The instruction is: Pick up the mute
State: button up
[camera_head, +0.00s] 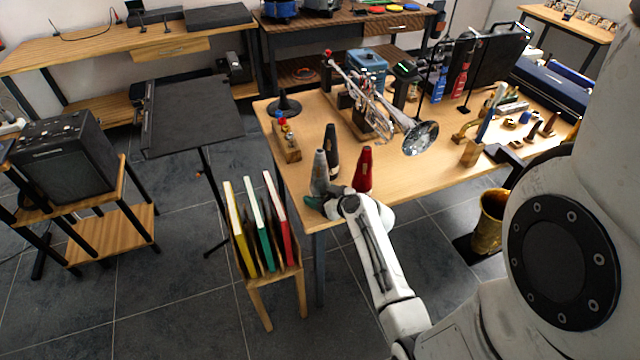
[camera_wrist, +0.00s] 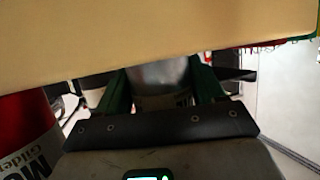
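Three cone-shaped mutes stand upright at the table's near left corner. A silver-grey mute (camera_head: 319,172) is at the left, a dark mute (camera_head: 332,150) just behind it, and a red mute (camera_head: 363,170) to the right. My gripper (camera_head: 325,201) is low at the silver mute's base. In the wrist view, the silver mute (camera_wrist: 158,76) sits between my green fingers, one on each side. I cannot tell whether the fingers press on it.
The wooden table (camera_head: 295,182) has its corner right by my gripper. A trumpet (camera_head: 380,112) on a stand and a valve-topped wooden block (camera_head: 286,138) are behind the mutes. A rack of coloured books (camera_head: 262,235) stands below, at the left.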

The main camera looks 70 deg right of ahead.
jog(key=c, duration=0.6)
jog(key=shift+r, duration=0.1)
